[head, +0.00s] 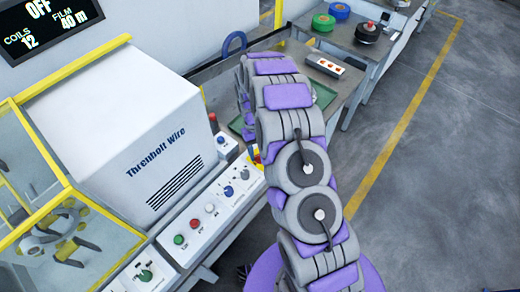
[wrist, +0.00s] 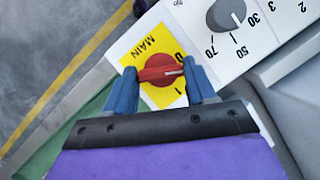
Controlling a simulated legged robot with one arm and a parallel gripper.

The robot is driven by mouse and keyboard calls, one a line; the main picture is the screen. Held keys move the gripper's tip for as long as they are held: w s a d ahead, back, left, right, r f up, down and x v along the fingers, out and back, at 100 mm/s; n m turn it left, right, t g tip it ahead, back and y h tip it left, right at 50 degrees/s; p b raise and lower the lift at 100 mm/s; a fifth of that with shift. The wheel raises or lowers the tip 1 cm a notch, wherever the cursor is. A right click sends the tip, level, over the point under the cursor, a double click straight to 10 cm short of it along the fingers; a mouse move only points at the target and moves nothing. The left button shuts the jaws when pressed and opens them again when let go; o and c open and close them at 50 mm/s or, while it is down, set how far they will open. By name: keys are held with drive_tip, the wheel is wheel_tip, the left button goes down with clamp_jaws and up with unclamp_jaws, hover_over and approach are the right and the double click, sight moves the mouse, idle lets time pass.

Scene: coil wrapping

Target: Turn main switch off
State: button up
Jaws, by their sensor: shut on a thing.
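The main switch (wrist: 160,75) is a red rotary knob on a yellow plate (wrist: 138,48) marked MAIN, 0 and 1, in the wrist view. My gripper (wrist: 164,76) is shut on the knob, one blue finger at each end of its handle. The white mark on the knob points right in the picture, between the 0 and the 1. In the head view only a bit of the yellow plate (head: 257,157) shows beside my arm, which hides the gripper and most of the switch.
A control panel (head: 205,212) with several buttons and knobs runs along the white Threnholt Wire machine (head: 130,135). A numbered grey dial (wrist: 228,16) sits close to the switch. The display (head: 45,30) reads OFF, coils 12, film 40 m. Floor at right is clear.

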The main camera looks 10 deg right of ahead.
drive_tip(key=n+h+p, duration=0.1)
drive_tip(key=n, duration=0.2)
drive_tip(key=n+t+h+p, duration=0.1)
drive_tip(key=n, duration=0.1)
drive_tip(key=shift+a+n+p, duration=0.2)
drive_tip(key=shift+n+p, duration=0.1)
drive_tip(key=shift+n, duration=0.1)
idle(0.4)
drive_tip(key=o, duration=1)
drive_tip(key=shift+o, duration=0.2)
drive_tip(key=p+v, duration=0.1)
drive_tip(key=v, duration=1.6)
drive_tip(key=shift+a, duration=0.3)
